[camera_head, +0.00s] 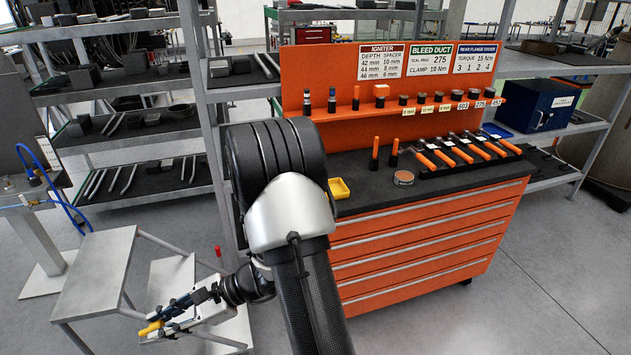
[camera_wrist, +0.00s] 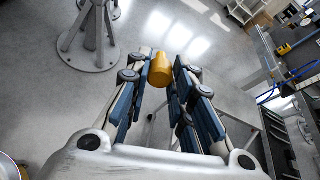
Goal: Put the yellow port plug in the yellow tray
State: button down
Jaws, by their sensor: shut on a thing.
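The yellow port plug (camera_head: 151,328) is held at the fingertips of my gripper (camera_head: 160,324), low at the left in the head view. In the wrist view the plug (camera_wrist: 162,70) shows as a yellow cylinder between the two fingertips of my gripper (camera_wrist: 161,76), which is shut on it. The yellow tray (camera_head: 339,188) is a small open tray on the dark top of the orange workbench, at its left end. My gripper and the plug are well to the left of the tray and lower, apart from it. My arm hides part of the bench's left side.
The orange workbench (camera_head: 430,235) carries orange-handled tools (camera_head: 440,158) and a round tin (camera_head: 403,178). A grey step stand (camera_head: 95,275) is close to my gripper. Grey shelves (camera_head: 125,120) stand behind. The floor at front right is clear.

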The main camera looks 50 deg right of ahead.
aim_at(332, 189)
jog(key=i+l+z, duration=0.1)
jog(key=l+z, duration=0.3)
jog(key=i+l+z, duration=0.15)
jog(key=l+z, duration=0.3)
jog(key=i+l+z, duration=0.15)
jog(key=z, duration=0.25)
jog(key=i+l+z, duration=0.25)
jog(key=z, duration=0.15)
jog(key=i+l, duration=0.3)
jog(key=i+z, duration=0.05)
jog(key=i, duration=0.05)
